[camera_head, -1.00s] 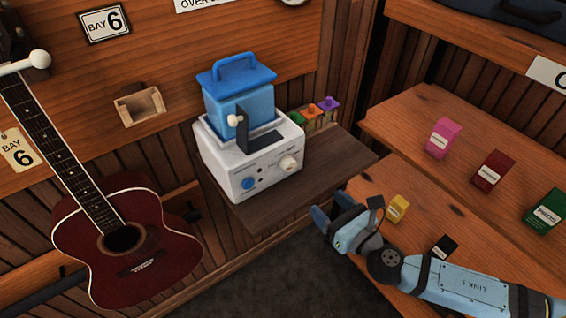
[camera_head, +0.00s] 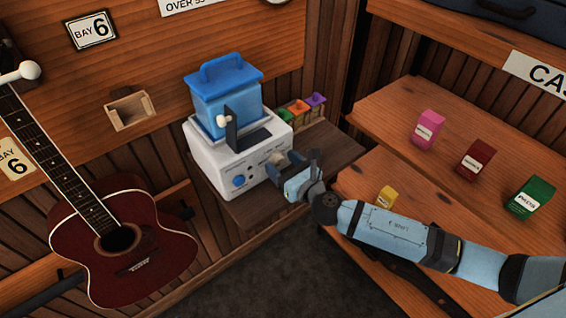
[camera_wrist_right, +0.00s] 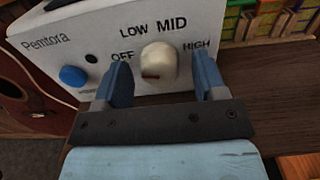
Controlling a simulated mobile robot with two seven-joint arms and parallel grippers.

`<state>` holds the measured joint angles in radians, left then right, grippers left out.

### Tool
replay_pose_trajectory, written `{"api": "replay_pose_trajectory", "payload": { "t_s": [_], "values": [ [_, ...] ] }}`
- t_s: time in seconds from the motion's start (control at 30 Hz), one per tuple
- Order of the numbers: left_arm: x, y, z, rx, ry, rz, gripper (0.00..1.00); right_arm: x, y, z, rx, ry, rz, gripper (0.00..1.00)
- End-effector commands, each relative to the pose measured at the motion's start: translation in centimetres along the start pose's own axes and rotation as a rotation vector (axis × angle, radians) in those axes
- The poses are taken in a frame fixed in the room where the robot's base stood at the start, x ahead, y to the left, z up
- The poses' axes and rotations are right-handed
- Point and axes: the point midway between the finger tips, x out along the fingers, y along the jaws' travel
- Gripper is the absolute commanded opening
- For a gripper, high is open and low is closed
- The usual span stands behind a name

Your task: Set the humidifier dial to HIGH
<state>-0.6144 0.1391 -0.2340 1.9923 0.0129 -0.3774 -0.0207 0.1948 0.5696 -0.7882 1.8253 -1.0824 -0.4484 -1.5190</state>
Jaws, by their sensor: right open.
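The humidifier (camera_head: 212,158) is a white box with a blue tank on top, standing on a dark wooden shelf. Its front faces my right wrist view, where the cream dial (camera_wrist_right: 160,60) has OFF, LOW, MID and HIGH printed around it. A red mark shows on the dial's lower left; I cannot tell which label it points to. My right gripper (camera_head: 283,166) is at the front of the humidifier. In the wrist view its open fingers (camera_wrist_right: 161,68) stand either side of the dial, with gaps showing. Contact is not visible. My left gripper is not in view.
A blue knob (camera_wrist_right: 73,76) sits left of the dial. Small coloured packets (camera_head: 300,108) stand behind the humidifier. A red guitar (camera_head: 120,240) hangs at left. The right-hand shelves hold a yellow box (camera_head: 386,196) and other small boxes.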

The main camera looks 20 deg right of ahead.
Motion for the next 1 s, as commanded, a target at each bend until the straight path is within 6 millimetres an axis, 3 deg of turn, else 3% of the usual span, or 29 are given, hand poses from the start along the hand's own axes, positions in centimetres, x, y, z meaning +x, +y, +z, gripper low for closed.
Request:
{"api": "replay_pose_trajectory", "payload": {
  "t_s": [0.23,0.43,0.47,0.77,1.0],
  "values": [
    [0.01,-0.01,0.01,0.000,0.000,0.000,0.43,0.04,0.03,-0.03,0.000,0.000,0.001,0.65],
    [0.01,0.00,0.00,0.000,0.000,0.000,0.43,0.03,0.03,-0.03,0.001,0.000,0.001,0.19],
    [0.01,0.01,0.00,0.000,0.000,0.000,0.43,0.03,0.03,-0.02,0.001,0.000,0.001,0.17],
    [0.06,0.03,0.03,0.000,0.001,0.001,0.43,0.01,0.04,-0.08,0.034,0.000,0.001,0.17],
    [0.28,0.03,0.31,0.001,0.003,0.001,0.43,0.01,0.07,-0.14,0.165,0.000,0.001,0.17]
  ]
}}
